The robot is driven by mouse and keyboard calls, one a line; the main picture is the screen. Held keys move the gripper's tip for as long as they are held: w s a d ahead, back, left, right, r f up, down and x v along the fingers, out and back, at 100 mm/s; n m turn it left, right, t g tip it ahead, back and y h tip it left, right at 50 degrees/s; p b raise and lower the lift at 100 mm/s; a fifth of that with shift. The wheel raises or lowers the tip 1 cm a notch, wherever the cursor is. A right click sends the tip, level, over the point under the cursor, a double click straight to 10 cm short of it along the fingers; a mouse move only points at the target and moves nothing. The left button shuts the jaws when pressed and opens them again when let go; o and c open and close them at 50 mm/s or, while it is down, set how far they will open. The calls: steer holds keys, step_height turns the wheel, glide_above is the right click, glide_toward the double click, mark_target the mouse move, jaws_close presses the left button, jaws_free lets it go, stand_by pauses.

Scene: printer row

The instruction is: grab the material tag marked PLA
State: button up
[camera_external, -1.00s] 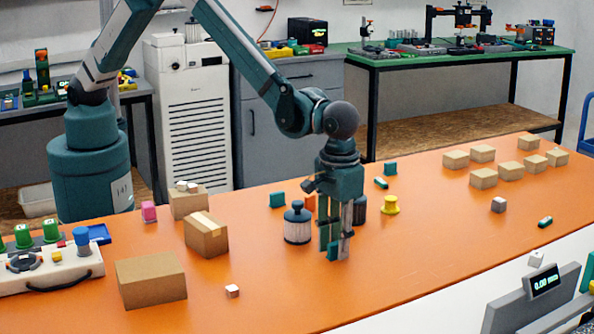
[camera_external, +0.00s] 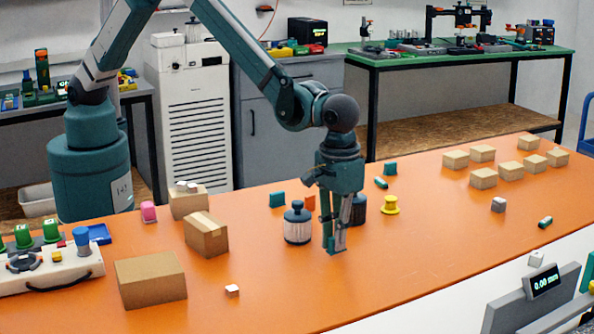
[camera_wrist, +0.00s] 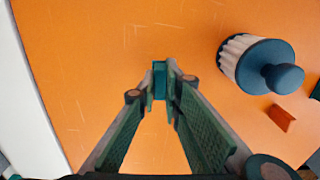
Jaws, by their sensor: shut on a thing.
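My gripper (camera_external: 337,246) points down at the orange table, right of the blue-lidded jar. In the wrist view its fingertips (camera_wrist: 160,88) are shut on a small teal tag (camera_wrist: 159,75), which stands upright between them. The tag's marking cannot be read. Other tag-like pieces stand behind: a teal one (camera_external: 277,199), another teal one (camera_external: 390,168) and an orange one (camera_external: 310,202), which also lies right in the wrist view (camera_wrist: 281,118). No lettering is legible on them.
The blue-lidded ribbed jar (camera_external: 297,223) stands close left of my gripper. A dark jar (camera_external: 358,210) and a yellow spool-like piece (camera_external: 390,205) are behind right. Cardboard boxes (camera_external: 206,236) stand left.

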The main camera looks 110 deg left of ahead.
step_height(320, 180, up, 8)
steer(key=shift+r+p, duration=0.2)
steer(key=shift+p, duration=0.2)
